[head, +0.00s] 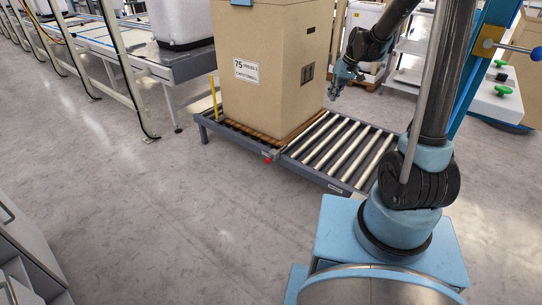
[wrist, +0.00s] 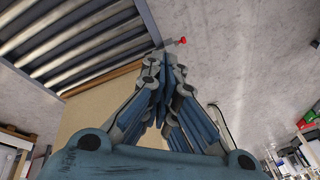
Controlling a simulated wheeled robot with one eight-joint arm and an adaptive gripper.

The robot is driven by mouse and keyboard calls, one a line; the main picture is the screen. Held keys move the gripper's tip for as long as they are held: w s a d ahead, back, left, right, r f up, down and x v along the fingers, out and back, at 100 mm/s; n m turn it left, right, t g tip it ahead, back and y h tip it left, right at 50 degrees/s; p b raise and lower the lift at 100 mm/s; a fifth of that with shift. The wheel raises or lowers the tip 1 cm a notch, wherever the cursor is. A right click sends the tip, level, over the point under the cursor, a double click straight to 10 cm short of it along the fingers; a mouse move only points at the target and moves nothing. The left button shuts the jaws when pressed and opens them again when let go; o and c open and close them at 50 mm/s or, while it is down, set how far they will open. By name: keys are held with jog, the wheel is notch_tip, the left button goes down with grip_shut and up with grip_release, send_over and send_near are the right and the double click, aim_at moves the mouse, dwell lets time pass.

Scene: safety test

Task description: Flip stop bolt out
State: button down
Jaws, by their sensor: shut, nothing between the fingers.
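A small red knob (head: 268,159), which looks like the end of the stop bolt, sits at the front edge of the roller table (head: 345,183), by the base of a large cardboard box (head: 271,80). In the wrist view the red knob (wrist: 182,41) shows just beyond my fingertips, at the corner of the rollers (wrist: 65,35). My gripper (head: 334,94) is right of the box and above the rollers in the head view, apart from the knob. Its fingers (wrist: 161,58) are closed together in the wrist view and hold nothing. The bolt's shaft is too small to make out.
A yellow post (head: 214,92) rises at the table's left end. The tall box stands on a wooden pallet (head: 258,132) and blocks the space left of my gripper. The floor (head: 150,220) in front of the table is clear. A conveyor (head: 175,62) runs at the back left.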

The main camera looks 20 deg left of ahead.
jog(key=w+a+f+n, duration=0.1)
jog(key=w+a+f, duration=0.5)
jog(key=a+f, duration=0.15)
jog(key=n+g+y, duration=0.2)
jog(key=n, duration=0.2)
send_over(271, 157)
jog(key=d, duration=0.5)
notch_tip(271, 157, down, 28)
jog(key=shift+w, duration=0.35)
jog(key=shift+f, duration=0.1)
jog(key=shift+x, duration=5)
